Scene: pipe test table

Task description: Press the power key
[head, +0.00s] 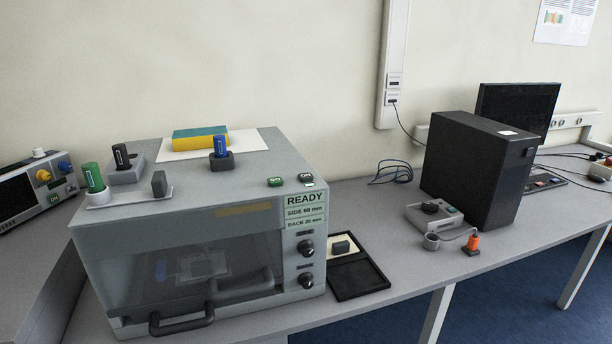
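A grey test machine (190,235) with a clear front window stands on the bench at the left. On its top near the right front edge are a small green key (275,181) and a dark key (305,177); their markings are too small to read surely, so I cannot tell which is the power key. Below them a panel (305,210) reads "READY", "SIDE 60 mm" and a "BACK" line. Two black knobs (305,247) sit under the panel. Neither of my grippers is in view.
On the machine's top stand green, black and blue cylinders, a grey block and a yellow-teal sponge (200,138). A black tray (358,278) lies right of it. A black computer case (478,168), a small grey device (434,214) and an orange item (472,243) are farther right.

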